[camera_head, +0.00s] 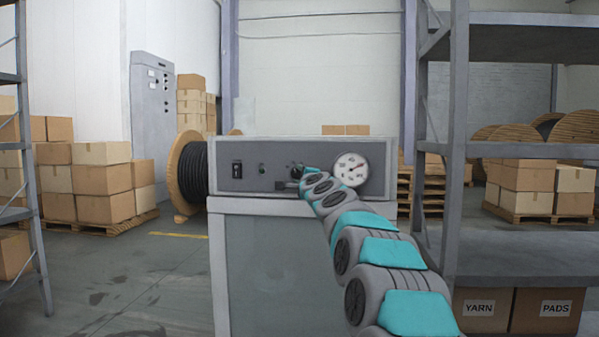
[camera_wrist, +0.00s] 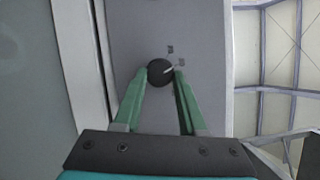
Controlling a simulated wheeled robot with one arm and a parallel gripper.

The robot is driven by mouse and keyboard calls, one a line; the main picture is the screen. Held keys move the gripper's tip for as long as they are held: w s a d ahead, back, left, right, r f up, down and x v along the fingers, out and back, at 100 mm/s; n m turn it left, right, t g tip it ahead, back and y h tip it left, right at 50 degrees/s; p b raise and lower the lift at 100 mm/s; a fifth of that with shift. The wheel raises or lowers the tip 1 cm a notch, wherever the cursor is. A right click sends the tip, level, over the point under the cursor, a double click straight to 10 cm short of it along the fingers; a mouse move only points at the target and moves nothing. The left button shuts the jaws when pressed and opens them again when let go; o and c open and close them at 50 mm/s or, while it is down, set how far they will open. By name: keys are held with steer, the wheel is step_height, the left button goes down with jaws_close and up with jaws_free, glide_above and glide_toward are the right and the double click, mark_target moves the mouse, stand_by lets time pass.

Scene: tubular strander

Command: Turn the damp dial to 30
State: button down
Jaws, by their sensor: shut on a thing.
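The damp dial is a round black knob with a pale pointer line; in the wrist view the knob (camera_wrist: 160,72) sits between the two green fingertips of my gripper (camera_wrist: 161,76). The fingers are shut on it from both sides. In the head view my gripper (camera_head: 290,184) reaches the front of the grey control box (camera_head: 225,150), and my arm and gripper partly hide the knob (camera_head: 297,169). The pointer line slants toward the upper right in the wrist view. Scale marks near the knob are too small to read.
A round white gauge (camera_head: 351,170) is right of the knob, close to my arm. A black switch (camera_head: 237,169) and a small knob (camera_head: 262,170) are to the left. A cable reel (camera_head: 187,178) stands at the box's left, and a grey shelf rack (camera_head: 457,120) at right.

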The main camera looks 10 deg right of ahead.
steer(key=shift+a, duration=0.1)
stand_by(0.3)
steer(key=shift+c, duration=2.3)
jaws_free()
steer(key=shift+s, duration=0.1)
steer(key=s+b, duration=0.3)
steer(key=s, duration=0.4)
steer(key=shift+s+d+f, duration=0.25)
steer(key=shift+d+f, duration=0.05)
